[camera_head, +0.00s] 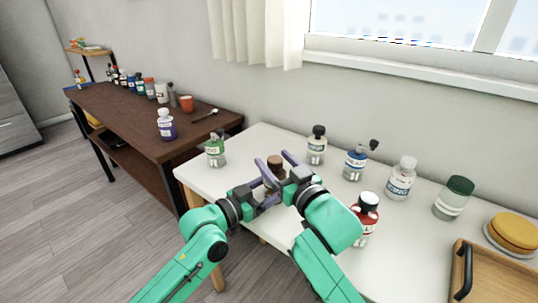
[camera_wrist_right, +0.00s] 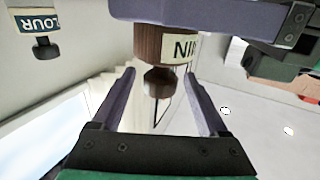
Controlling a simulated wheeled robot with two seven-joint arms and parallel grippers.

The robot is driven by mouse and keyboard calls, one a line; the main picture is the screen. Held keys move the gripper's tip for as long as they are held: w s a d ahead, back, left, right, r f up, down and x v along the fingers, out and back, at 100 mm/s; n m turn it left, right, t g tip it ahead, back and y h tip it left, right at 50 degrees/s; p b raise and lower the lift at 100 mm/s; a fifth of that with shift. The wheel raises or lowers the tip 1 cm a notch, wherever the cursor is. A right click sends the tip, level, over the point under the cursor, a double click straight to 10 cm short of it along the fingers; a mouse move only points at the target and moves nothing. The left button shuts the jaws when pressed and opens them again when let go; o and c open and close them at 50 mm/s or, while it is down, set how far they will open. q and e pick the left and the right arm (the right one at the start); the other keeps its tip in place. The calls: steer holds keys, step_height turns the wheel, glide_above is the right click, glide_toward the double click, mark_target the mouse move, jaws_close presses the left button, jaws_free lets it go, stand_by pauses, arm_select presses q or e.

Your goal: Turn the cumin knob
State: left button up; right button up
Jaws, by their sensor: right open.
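The cumin jar is the brown jar (camera_head: 276,163) on the white table, partly hidden by my grippers; its label shows only partly in the right wrist view (camera_wrist_right: 160,42). Its dark brown knob (camera_wrist_right: 158,82) shows there, between the two spread fingers of my right gripper (camera_wrist_right: 165,85). My right gripper (camera_head: 272,158) is open around the knob, with gaps visible on both sides. My left gripper (camera_head: 258,190) is low beside the jar's body. One of its purple fingers lies across the jar in the wrist view; whether it grips the jar is hidden.
A green-labelled bottle (camera_head: 215,149) stands left of the jar. A dark-capped bottle (camera_head: 317,145), a blue-labelled flask (camera_head: 355,161) and a red bottle (camera_head: 366,213) stand to its right. A wooden tray (camera_head: 498,277) is at the right. Table space around the jar is tight.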

mark_target(272, 157)
steer(key=x, duration=0.3)
steer(key=shift+w+a, duration=0.1)
steer(key=shift+w, duration=0.05)
jaws_close()
steer(key=shift+m+t+h, duration=0.4)
steer(key=shift+m+h, duration=0.3)
steer(key=shift+h, duration=0.3)
jaws_free()
steer(key=shift+d, duration=0.25)
steer(key=v, duration=1.2)
